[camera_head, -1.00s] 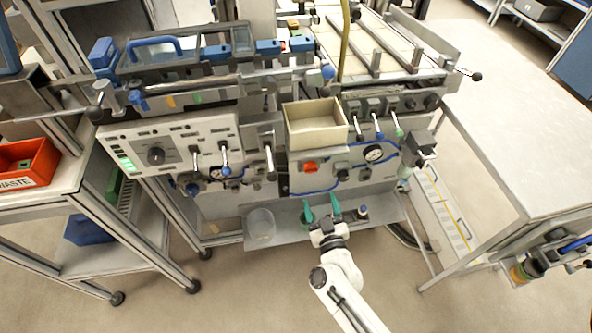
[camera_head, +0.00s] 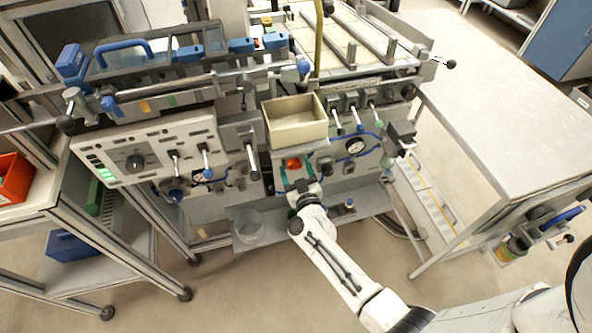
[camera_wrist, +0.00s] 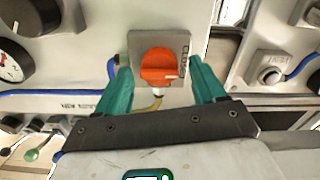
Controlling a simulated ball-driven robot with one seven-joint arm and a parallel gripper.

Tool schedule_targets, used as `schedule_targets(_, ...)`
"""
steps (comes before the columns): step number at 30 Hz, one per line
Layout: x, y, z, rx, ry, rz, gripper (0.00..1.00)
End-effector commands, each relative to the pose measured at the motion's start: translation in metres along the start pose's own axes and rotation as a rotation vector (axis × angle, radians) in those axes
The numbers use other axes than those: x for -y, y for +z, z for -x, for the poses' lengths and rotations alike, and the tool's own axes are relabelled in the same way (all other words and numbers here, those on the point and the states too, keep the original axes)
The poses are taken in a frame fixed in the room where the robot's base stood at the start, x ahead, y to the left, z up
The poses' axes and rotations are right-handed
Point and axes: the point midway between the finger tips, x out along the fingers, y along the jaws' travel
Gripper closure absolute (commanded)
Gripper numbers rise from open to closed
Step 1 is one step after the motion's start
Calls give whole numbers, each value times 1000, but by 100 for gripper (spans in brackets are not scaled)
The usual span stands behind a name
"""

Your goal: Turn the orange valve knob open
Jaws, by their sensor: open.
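The orange valve knob (camera_wrist: 158,66) sits on a square grey plate (camera_wrist: 178,43) on the machine's front panel. In the wrist view it lies between and just beyond the green fingertips of my gripper (camera_wrist: 160,75). The fingers are spread to either side of the knob, and a gap shows on each side. A pale mark runs across the knob toward the right, and the plate carries a printed word there. In the head view the knob (camera_head: 293,164) shows as a small orange spot, and my gripper (camera_head: 298,178) is just below it.
An empty beige bin (camera_head: 296,122) projects from the panel above the knob. A pressure gauge (camera_head: 355,146) and blue hoses lie to the right. A clear cup (camera_head: 248,226) stands on the lower shelf. A steel table (camera_head: 510,110) is at the right.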

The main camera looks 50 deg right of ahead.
Motion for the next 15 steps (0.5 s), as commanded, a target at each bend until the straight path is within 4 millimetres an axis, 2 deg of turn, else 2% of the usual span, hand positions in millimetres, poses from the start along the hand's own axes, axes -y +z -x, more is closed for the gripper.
schedule_targets(5,0,0,0,0,0,0,32)
schedule_targets(15,0,0,0,0,0,0,64)
